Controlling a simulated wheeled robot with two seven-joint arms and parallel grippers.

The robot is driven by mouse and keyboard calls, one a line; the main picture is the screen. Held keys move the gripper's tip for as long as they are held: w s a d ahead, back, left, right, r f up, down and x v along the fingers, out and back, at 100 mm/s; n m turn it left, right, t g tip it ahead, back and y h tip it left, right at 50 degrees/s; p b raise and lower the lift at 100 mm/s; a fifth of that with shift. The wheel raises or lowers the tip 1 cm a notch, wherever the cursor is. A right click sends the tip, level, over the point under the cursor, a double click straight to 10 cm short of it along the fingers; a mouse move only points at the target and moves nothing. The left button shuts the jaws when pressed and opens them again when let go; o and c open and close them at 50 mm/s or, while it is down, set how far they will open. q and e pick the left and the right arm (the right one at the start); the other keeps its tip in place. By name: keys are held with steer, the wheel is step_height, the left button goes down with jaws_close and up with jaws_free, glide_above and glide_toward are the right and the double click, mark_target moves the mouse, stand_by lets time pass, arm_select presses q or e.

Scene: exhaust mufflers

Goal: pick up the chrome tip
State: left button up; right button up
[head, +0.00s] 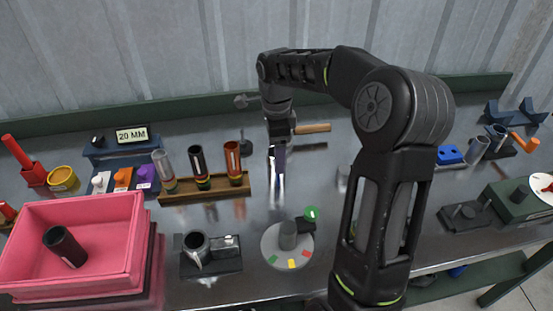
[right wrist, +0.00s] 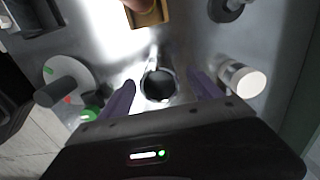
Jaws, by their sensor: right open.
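In the head view a silvery tube (head: 164,172), which looks like a chrome tip, stands at the left of a wooden rack (head: 204,194). Beside it in the rack are a black tube (head: 198,167) and a copper-orange one (head: 233,161). My right gripper (head: 277,178) points down to the right of the rack. In the right wrist view its purple fingers (right wrist: 160,96) are apart. A shiny round piece with a dark mouth (right wrist: 157,86) shows between them, with clear gaps either side. I cannot tell whether this is the chrome tip. My left gripper is out of view.
A pink bin (head: 115,222) holding a dark cylinder is at the front left. A round grey plate (head: 275,258) with coloured marks and a black stand (head: 222,262) lie at the front. A pale-ended cylinder (right wrist: 241,80) stands near the right finger. My right arm hides part of the bench.

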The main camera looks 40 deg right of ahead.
step_height(320, 180, down, 4)
steer(key=shift+r, duration=0.25)
steer(key=shift+c, duration=0.4)
steer(key=c, duration=1.3)
steer(key=shift+o, duration=0.2)
step_height(320, 180, up, 10)
steer(key=shift+b, duration=0.4)
steer(key=shift+r, duration=0.1)
